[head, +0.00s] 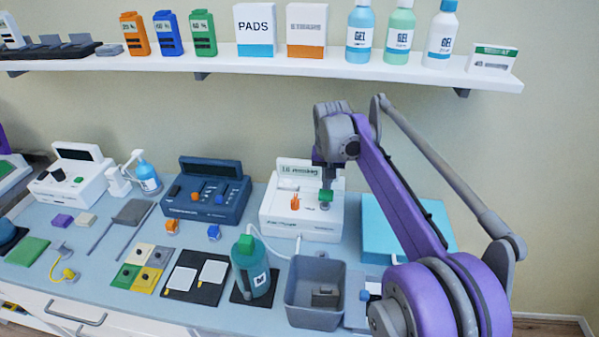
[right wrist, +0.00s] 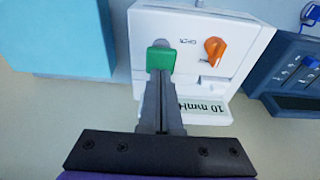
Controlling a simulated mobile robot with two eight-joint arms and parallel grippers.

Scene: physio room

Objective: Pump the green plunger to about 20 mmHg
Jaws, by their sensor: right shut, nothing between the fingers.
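The white pump unit (head: 275,215) stands at the back of the table, with an orange knob (head: 295,202) and a green plunger (head: 325,196) on its face. In the right wrist view the green plunger (right wrist: 160,60) is a green block by the fingertips, and the orange knob (right wrist: 213,50) is beside it. The unit's display (right wrist: 205,108) appears to read 10 mmHg, its end partly hidden by my fingers. My right gripper (head: 327,182) is shut and empty, pointing down at the plunger; whether it touches is unclear. It also shows in the right wrist view (right wrist: 162,76). My left gripper is not in view.
A grey bin (head: 316,310) and a green bottle (head: 262,277) stand in front of the unit. A dark blue device (head: 195,208) is to its left and a light blue box (head: 375,218) to its right. A shelf (head: 350,68) with bottles and boxes hangs above.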

